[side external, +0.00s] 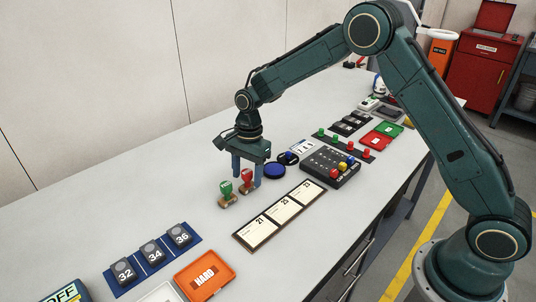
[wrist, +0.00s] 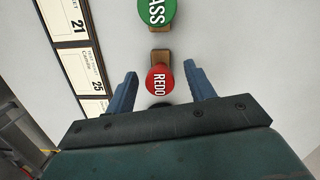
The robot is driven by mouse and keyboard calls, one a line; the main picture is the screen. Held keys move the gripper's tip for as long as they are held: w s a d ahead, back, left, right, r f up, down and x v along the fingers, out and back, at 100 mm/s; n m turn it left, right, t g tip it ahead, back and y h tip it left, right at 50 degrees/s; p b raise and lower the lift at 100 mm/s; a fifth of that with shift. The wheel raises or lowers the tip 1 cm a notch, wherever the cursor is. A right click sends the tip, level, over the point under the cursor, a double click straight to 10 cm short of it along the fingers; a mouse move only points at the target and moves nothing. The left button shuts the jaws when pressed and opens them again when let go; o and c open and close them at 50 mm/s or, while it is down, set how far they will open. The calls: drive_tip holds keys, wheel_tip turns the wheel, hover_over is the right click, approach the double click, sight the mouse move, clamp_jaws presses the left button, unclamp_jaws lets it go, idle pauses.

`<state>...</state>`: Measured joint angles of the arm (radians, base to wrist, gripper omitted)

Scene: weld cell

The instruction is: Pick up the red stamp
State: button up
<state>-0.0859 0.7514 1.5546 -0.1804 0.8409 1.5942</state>
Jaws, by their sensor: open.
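The red stamp (side external: 247,177) stands upright on the table beside the green stamp (side external: 226,190). In the wrist view the red stamp's round top (wrist: 158,80) reads "REDO", and its wooden base (wrist: 160,56) shows beyond it. The green stamp (wrist: 157,13) lies farther up in that view, cut by the top edge. My gripper (wrist: 160,80) is open, with one blue finger on each side of the red top and a visible gap on both sides. In the side view my gripper (side external: 247,168) is low over the red stamp, pointing down.
A row of numbered cards (side external: 280,214) lies to the right of the stamps. Bare table (side external: 190,210) lies left of the stamps.

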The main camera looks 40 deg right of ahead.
sight(247, 171)
drive_tip(key=shift+f, duration=0.25)
idle(0.3)
drive_tip(key=c, duration=1.1)
drive_tip(key=shift+o, duration=0.2)
drive_tip(key=shift+r, duration=0.1)
wheel_tip(247, 171, up, 20)
